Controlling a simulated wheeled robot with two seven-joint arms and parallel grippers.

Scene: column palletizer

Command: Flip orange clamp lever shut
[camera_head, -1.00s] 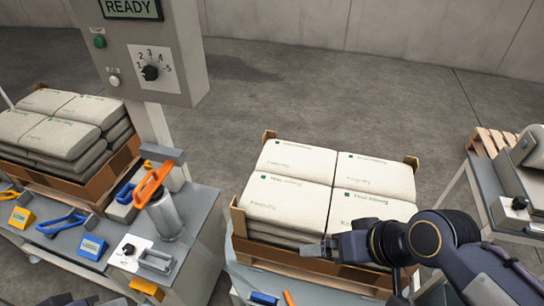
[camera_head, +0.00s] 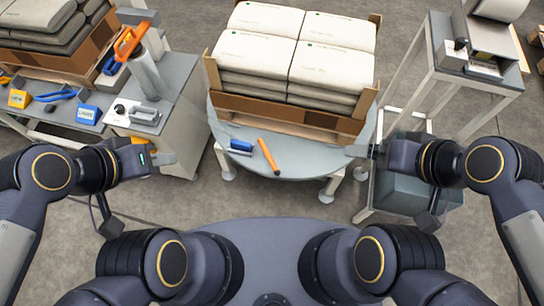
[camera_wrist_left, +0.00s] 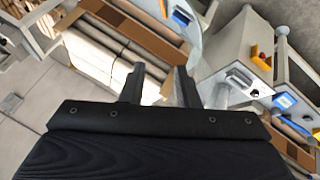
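An orange lever (camera_head: 131,42) sits tilted upward on top of a grey cylinder post on the left bench. A second orange bar (camera_head: 268,155) lies on the front of the round table, beside a blue piece (camera_head: 241,146); it also shows at the top of the left wrist view (camera_wrist_left: 163,6). I cannot tell which is the clamp lever meant. My left gripper (camera_head: 168,158) is in front of the left bench, apart from both orange parts. In the left wrist view its fingers (camera_wrist_left: 160,88) are apart with nothing between them. My right gripper (camera_head: 358,151) is by the table's right edge; its opening is unclear.
A pallet box of stacked pale sacks (camera_head: 292,50) stands on the round table (camera_head: 310,158). The left bench (camera_head: 176,85) carries a grey handle (camera_head: 145,115), blue levers and yellow boxes. A metal stand (camera_head: 428,85) is at right. Floor is clear between bench and table.

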